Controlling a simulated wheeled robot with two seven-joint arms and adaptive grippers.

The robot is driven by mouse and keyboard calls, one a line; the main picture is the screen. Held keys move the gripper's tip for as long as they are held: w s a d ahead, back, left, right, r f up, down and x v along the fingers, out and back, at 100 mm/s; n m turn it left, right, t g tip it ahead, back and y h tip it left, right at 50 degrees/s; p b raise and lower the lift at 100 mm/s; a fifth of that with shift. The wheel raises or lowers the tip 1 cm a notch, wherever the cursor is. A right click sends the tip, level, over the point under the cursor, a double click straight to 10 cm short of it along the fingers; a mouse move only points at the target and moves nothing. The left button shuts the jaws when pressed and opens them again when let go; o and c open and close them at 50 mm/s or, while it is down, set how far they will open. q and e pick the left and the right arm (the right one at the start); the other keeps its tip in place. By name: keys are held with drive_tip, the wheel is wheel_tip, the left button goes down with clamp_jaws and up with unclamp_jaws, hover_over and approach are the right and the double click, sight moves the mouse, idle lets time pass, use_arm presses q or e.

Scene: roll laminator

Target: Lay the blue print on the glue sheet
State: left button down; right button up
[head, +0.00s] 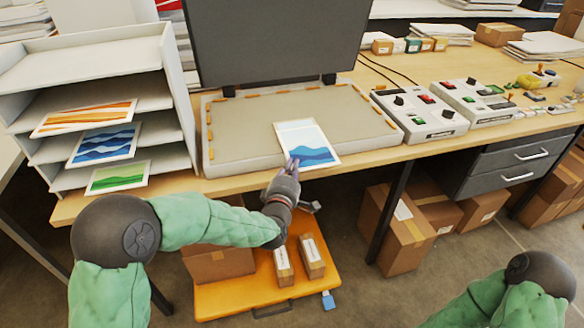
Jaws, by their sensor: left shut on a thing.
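My left gripper (292,167) is shut on the near edge of a white print with blue waves (313,142). The print is over the tan bed of the open laminator (240,145). A narrow cream strip (293,124) shows along the print's far edge; it looks like a sheet under the print, perhaps the glue sheet, mostly hidden. I cannot tell whether the print touches what is beneath it. Another print with darker blue waves (105,144) lies in the rack at left. My right gripper is out of view.
The white rack (178,95) also holds an orange print (85,117) and a green print (118,177). The laminator's dark lid (275,40) stands raised. Control boxes (420,112) stand at right. An orange cart (235,297) with small cartons is below the table edge.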

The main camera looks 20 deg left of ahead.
use_arm(q)
drive_tip(key=c, duration=1.3)
unclamp_jaws()
drive_tip(key=shift+c, duration=0.2)
drive_tip(key=s+d, duration=0.1)
drive_tip(key=s, duration=1.1)
drive_tip(key=shift+d, duration=0.2)
